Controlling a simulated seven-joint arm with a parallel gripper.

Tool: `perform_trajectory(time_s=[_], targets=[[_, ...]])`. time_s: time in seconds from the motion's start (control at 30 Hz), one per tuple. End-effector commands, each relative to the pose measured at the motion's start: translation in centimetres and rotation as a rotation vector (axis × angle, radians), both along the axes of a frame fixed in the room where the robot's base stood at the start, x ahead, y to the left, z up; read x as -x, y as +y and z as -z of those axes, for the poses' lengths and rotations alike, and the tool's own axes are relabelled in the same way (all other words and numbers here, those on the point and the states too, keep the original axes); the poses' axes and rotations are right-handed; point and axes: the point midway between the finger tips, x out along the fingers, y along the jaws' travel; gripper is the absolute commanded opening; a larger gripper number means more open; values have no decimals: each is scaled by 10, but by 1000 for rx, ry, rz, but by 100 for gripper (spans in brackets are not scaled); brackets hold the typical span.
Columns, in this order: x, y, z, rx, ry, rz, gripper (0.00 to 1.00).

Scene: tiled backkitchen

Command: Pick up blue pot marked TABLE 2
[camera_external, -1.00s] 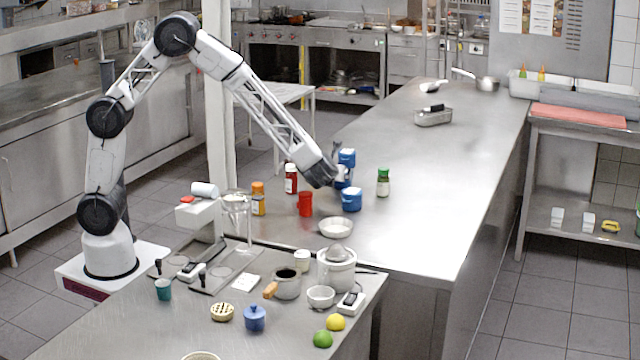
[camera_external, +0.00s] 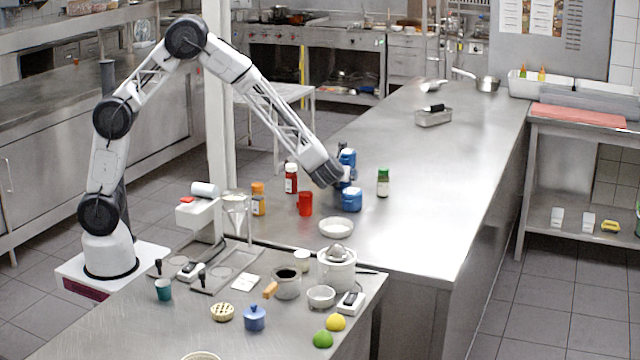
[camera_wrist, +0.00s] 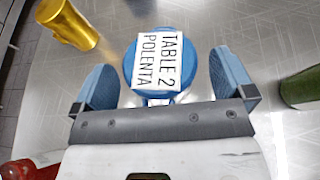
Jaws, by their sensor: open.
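The blue pot (camera_wrist: 130,62) shows in the wrist view with a white label reading TABLE 2 POLENTA. It lies ahead of my open gripper (camera_wrist: 162,78), roughly centred between the two blue-grey fingers, with clear gaps on both sides. No contact shows. In the external view my gripper (camera_external: 342,178) is low over the long steel counter.
A green-capped jar (camera_external: 383,183) stands to the right. A red cup (camera_external: 305,204), red bottle (camera_external: 291,179) and orange-capped bottle (camera_external: 258,199) stand to the left, a pale bowl (camera_external: 336,228) in front. A golden object (camera_wrist: 70,24) is near the pot.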

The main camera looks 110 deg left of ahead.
Motion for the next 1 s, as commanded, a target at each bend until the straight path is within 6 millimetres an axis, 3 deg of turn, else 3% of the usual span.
perform_trajectory(time_s=[0.2,0.77,1.0], targets=[[1,15,6,0,1,1,100],[2,15,7,0,1,1,100],[2,15,7,0,1,1,63]])
